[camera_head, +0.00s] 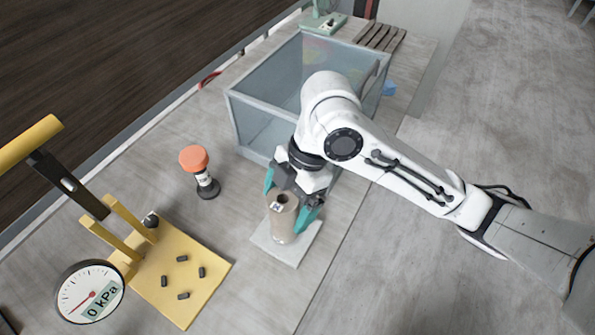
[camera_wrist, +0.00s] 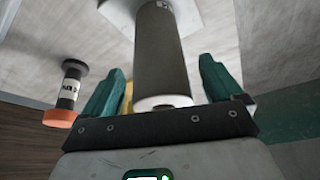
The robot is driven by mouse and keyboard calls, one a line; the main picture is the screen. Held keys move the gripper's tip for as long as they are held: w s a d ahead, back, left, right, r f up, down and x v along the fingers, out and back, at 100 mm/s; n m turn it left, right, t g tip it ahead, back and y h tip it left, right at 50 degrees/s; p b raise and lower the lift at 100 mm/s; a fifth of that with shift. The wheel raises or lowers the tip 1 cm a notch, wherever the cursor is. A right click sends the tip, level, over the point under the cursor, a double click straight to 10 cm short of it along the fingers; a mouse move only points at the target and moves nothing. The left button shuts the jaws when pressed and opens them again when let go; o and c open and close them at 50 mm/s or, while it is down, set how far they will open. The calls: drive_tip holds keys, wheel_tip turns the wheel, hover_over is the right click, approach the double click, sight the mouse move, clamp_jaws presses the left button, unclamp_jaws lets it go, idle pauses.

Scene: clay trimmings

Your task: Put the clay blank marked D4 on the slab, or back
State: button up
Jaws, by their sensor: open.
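A brown clay cylinder (camera_head: 281,222) stands upright on a pale square slab (camera_head: 296,252) near the table's front edge. A small marking shows on it, too small to read. It also shows in the wrist view (camera_wrist: 161,55), with its pale round end (camera_wrist: 163,103) close to the gripper's palm. My gripper (camera_head: 289,200) is open above it, its teal fingers on either side of the cylinder. In the wrist view my gripper (camera_wrist: 160,85) has visible gaps between both fingers and the cylinder.
A glass-walled box (camera_head: 258,112) stands close behind my gripper. An orange-topped dark item (camera_head: 196,165) stands to the left. A yellow press base (camera_head: 195,262) with several small dark pegs and a kPa gauge (camera_head: 90,293) is at lower left. Wooden slats (camera_head: 380,37) lie at the back.

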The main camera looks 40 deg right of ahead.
drive_tip(key=v, duration=1)
drive_tip(key=shift+r, duration=0.2)
drive_tip(key=shift+d, duration=0.15)
